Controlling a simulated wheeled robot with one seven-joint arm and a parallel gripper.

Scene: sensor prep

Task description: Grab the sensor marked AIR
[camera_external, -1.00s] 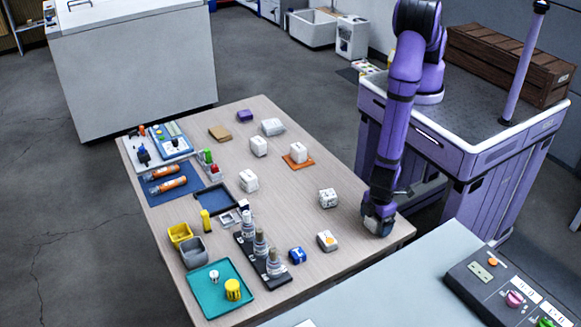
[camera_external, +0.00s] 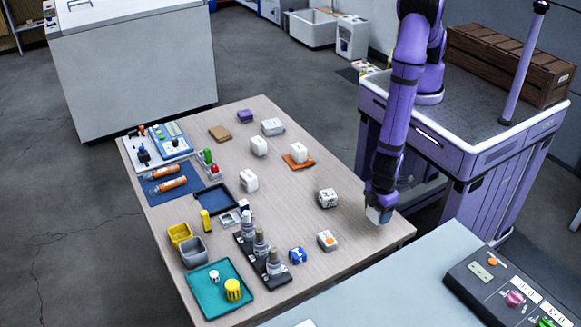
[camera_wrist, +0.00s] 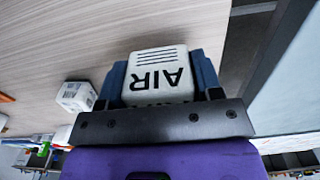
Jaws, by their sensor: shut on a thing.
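The sensor marked AIR (camera_wrist: 158,76) is a white block with black letters and a row of slots, seen in the wrist view between the two blue-grey fingers. My gripper (camera_wrist: 160,82) is shut on it, with one finger against each side. In the external view my gripper (camera_external: 378,215) is at the right edge of the wooden table, pointing down. There the held sensor shows only as a small pale patch at the fingertips. I cannot tell clearly how far it is above the tabletop.
On the table (camera_external: 330,250) stand other white blocks, one near my gripper (camera_external: 327,198) and one nearer the front (camera_external: 327,240). A blue block (camera_external: 297,255), a black rack with bottles (camera_external: 245,247) and a teal tray (camera_external: 205,303) lie to the left. A grey counter (camera_external: 400,275) is in front.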

